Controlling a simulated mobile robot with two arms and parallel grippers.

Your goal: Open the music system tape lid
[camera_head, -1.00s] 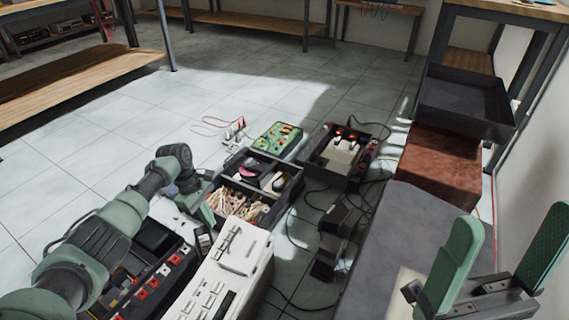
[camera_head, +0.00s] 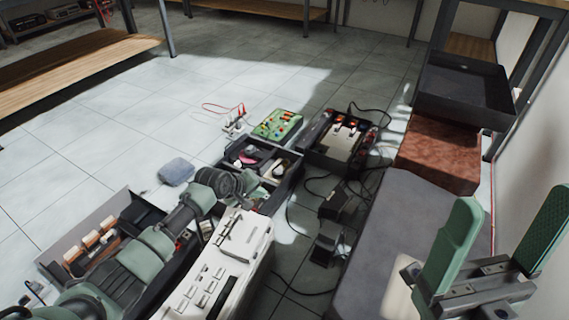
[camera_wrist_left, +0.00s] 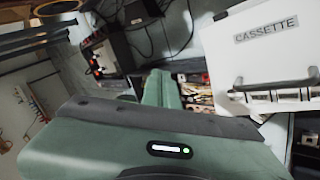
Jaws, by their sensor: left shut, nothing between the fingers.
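The white music system (camera_head: 222,268) stands on the floor at the bottom centre, with rows of buttons on its face. In the left wrist view, its white panel (camera_wrist_left: 268,65) labelled "CASSETTE" fills the upper right, with a dark bar and metal parts at its lower edge. I cannot tell the tape lid's state. My left gripper (camera_head: 257,194) is shut and empty beyond the system's far end, partly hidden by my wrist. In the wrist view its green finger (camera_wrist_left: 160,90) appears left of the panel, apparently not touching it. My right gripper (camera_head: 508,222) is open and empty at the right.
A black open box (camera_head: 70,262) lies under my left arm. A tray of parts (camera_head: 292,178), a green board (camera_head: 278,124) and a black device (camera_head: 342,142) with cables stand beyond. A brown block (camera_head: 440,155) and grey slab (camera_head: 385,250) are at right.

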